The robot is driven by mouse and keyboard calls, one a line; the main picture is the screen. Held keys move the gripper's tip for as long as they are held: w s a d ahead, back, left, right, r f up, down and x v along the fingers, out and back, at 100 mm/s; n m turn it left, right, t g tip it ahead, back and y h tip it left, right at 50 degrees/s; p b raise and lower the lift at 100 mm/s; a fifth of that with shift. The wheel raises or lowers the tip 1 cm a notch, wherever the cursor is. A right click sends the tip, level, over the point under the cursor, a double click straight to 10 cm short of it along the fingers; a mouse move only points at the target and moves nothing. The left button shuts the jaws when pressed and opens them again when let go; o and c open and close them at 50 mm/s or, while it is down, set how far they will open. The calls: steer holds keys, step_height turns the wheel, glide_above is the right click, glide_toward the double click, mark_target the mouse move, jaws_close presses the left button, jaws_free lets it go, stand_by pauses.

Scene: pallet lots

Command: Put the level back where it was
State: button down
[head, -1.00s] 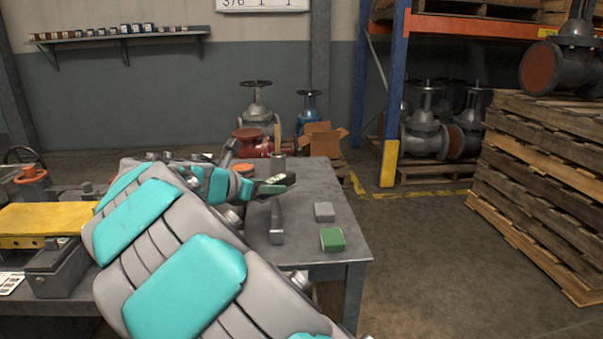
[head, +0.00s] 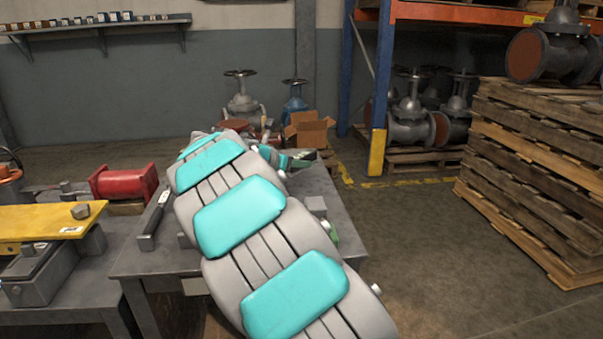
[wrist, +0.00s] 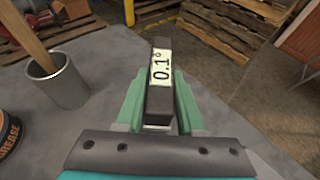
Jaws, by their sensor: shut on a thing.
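The level (wrist: 160,100) is a dark bar with a white display reading 0.1°. My gripper (wrist: 163,112) is shut on it, with a green finger along each side, in the wrist view. The level points away from the wrist, above the grey table top. In the head view, my gripper (head: 303,158) shows small beyond my arm, over the far part of the grey table (head: 338,190). The level shows there only as a small dark and pale shape. My arm hides much of the table top.
A metal cup (wrist: 62,82) with a wooden handle and a grease tin (wrist: 8,128) stand left of my gripper. A grey bar (head: 155,215) lies at left.

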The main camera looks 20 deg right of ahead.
mark_target(300, 181)
steer(key=shift+w+d+f, duration=0.1)
steer(key=shift+w+d, duration=0.1)
steer(key=shift+d, duration=0.4)
steer(key=shift+d+f, duration=0.1)
steer(key=shift+f, duration=1.6)
steer(key=c, duration=0.5)
jaws_free()
steer(key=shift+f, duration=0.1)
steer(key=shift+w, duration=0.1)
steer(key=shift+a+r, duration=0.2)
steer(key=shift+a, duration=0.05)
steer(key=v, duration=1.1)
steer(key=shift+s+a+r, duration=0.1)
steer(key=shift+s+a, duration=0.1)
steer(key=shift+s, duration=0.05)
